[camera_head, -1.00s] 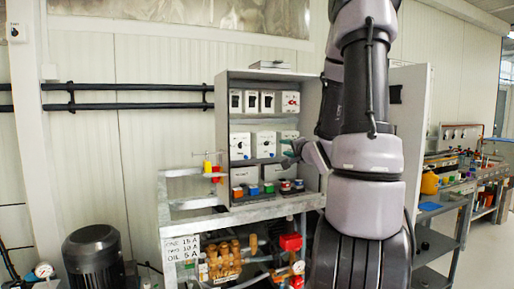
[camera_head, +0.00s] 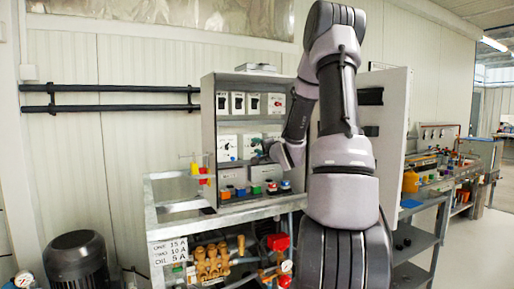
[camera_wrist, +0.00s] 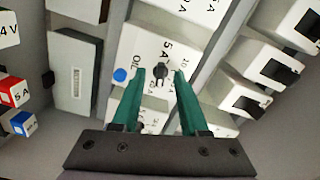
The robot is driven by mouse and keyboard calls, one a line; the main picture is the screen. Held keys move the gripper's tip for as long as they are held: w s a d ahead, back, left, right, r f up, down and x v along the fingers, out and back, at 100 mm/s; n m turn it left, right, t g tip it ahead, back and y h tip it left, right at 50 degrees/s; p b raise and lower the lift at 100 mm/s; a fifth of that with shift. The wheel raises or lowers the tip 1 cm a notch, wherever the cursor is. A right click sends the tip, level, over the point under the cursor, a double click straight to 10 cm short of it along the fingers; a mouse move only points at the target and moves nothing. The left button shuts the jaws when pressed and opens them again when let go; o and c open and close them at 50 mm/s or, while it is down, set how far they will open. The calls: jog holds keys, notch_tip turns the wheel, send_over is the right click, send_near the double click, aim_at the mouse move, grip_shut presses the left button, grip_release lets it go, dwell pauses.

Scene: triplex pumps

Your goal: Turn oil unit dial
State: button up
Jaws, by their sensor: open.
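The oil unit (camera_wrist: 140,48) is a white block with a blue dot, the word OIL and "5 A" printed on its face. Its small black dial (camera_wrist: 160,75) shows near the middle of the wrist view. My gripper (camera_wrist: 160,73) has two green fingers, open, one on each side of the dial. Gaps show between the fingertips and the dial; how close they are in depth I cannot tell. In the head view my gripper (camera_head: 259,151) is at the right part of the cabinet's middle row, where my wrist partly hides the units.
The open grey cabinet (camera_head: 208,125) holds several white units. Coloured blocks, including a red one (camera_wrist: 12,92) and a blue one (camera_wrist: 22,123), sit on another row. A sign (camera_head: 168,252) lists amp values for several units. The cabinet door (camera_head: 392,100) stands open at right.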

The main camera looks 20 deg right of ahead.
jog(key=shift+c, duration=0.3)
grip_shut()
